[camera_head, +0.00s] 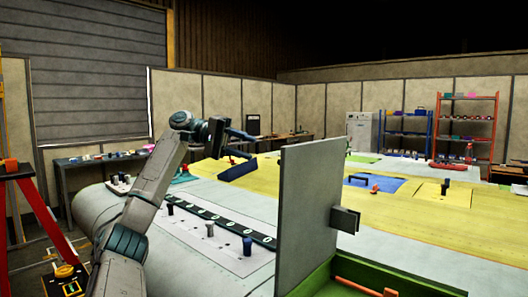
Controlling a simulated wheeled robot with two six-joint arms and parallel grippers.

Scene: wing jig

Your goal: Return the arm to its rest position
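My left arm (150,195) rises from the lower left of the head view and bends at a joint above the work surface. My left gripper (247,151) is at its end, pointing right. Its two dark blue fingers look spread apart, and I see nothing between them. It hangs above the far end of the grey wing-like surface (185,245), to the left of an upright grey panel. My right gripper is not in view.
The upright grey panel (308,195) with a small bracket (345,219) blocks part of the view. A green tray (405,282) is at lower right. A red stepladder (38,205) stands left. Shelves (467,130) stand at back right.

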